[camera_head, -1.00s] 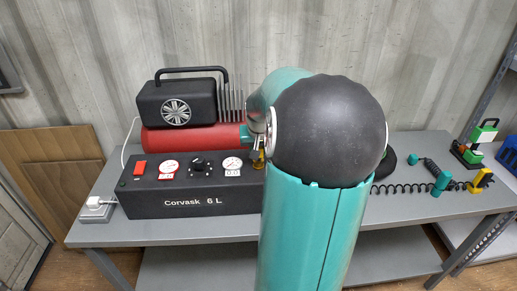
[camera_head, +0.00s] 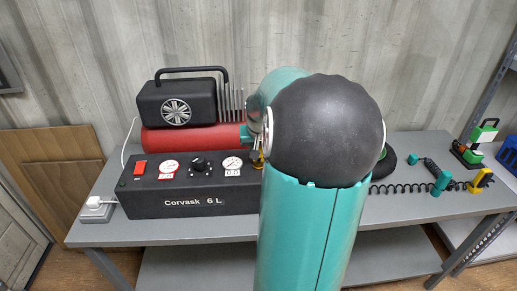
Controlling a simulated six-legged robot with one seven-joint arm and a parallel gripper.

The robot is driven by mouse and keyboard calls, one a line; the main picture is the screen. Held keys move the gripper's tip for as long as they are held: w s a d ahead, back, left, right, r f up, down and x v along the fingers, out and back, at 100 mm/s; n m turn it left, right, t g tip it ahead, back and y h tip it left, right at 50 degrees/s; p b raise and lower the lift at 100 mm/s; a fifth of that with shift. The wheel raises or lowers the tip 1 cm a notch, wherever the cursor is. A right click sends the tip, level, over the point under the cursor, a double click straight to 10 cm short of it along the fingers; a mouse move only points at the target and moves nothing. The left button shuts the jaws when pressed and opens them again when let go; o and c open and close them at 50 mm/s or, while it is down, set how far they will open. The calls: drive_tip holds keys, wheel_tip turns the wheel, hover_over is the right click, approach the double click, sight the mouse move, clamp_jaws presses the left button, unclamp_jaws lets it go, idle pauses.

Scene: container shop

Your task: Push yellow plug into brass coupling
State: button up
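The black compressor base (camera_head: 190,196) carries the red tank (camera_head: 190,138) and gauges. A black coiled hose (camera_head: 405,188), a teal piece (camera_head: 441,183) and a green-and-black device (camera_head: 477,142) lie to the right. The bench's front edge (camera_head: 400,217) is clear.

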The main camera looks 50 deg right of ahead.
drive_tip(key=shift+f, duration=0.6)
idle(0.5)
drive_tip(key=o, duration=1)
drive_tip(key=v, duration=1.3)
drive_tip(key=shift+s+r, duration=0.1)
drive_tip(key=shift+r, duration=0.25)
drive_tip(key=shift+a, duration=0.1)
